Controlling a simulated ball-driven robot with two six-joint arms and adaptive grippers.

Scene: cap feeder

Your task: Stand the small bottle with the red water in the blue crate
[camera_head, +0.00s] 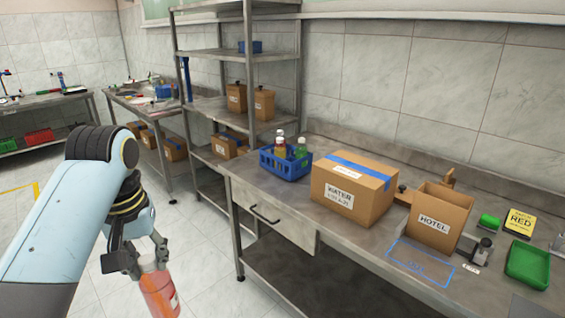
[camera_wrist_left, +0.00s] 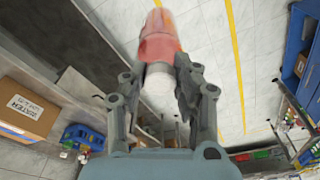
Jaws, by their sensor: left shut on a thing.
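My left gripper (camera_head: 148,256) is shut on the bottle with the red water (camera_head: 160,294) and holds it up over the floor, left of the table. The bottle has a white cap and a pale label. In the left wrist view the bottle (camera_wrist_left: 158,45) sits between the fingers of the left gripper (camera_wrist_left: 160,85), with its cap toward the palm. The crate also shows in the left wrist view (camera_wrist_left: 82,138). My right gripper is not in view.
A cardboard box marked WATER (camera_head: 352,190) stands right of the crate. An open box marked HOTEL (camera_head: 438,217), a green tray (camera_head: 528,264) and a yellow RED sign (camera_head: 519,222) lie further right. A metal shelf rack (camera_head: 247,70) rises behind the crate.

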